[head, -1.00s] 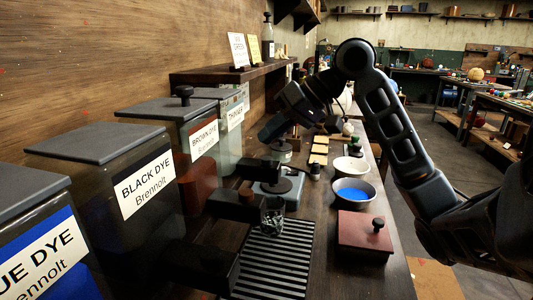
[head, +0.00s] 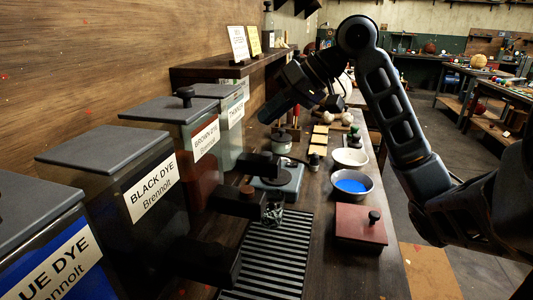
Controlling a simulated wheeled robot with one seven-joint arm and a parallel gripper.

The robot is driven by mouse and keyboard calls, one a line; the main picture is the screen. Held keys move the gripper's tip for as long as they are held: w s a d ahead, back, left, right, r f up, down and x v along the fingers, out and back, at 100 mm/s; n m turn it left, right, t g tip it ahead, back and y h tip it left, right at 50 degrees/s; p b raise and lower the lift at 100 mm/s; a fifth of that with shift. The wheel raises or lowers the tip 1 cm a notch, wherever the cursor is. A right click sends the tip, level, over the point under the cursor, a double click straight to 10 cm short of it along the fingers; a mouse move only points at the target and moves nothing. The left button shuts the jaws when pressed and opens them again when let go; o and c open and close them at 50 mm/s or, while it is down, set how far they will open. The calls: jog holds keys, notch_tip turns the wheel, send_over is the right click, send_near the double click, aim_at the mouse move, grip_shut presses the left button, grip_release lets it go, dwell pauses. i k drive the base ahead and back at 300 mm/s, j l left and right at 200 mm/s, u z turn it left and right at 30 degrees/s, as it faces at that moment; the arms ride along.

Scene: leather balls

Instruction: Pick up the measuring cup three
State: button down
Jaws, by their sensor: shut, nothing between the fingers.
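I cannot pick out measuring cup three for certain. A small clear glass vessel (head: 272,212) stands under the dark taps at the bench's left, partly hidden by a tap. A white bowl (head: 350,158) and a metal bowl with blue contents (head: 352,186) sit to the right. My arm arches over the bench from the right. My gripper (head: 266,118) is at its lower left end, shut and empty, in the air above the back part of the bench. Its fingertips are small and dark, and it touches nothing that I can see.
Labelled dye tanks (head: 110,147) line the wall on the left. A slatted drain grate (head: 268,262) and a red box with a knob (head: 361,224) are in front. Yellow blocks (head: 319,138) lie farther back. A shelf (head: 230,68) overhangs the bench's back left.

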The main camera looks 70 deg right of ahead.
aim_at(272, 218)
jog(key=k+l, duration=0.2)
jog(key=k, duration=0.3)
jog(key=k+l, duration=0.15)
jog(key=k, duration=0.3)
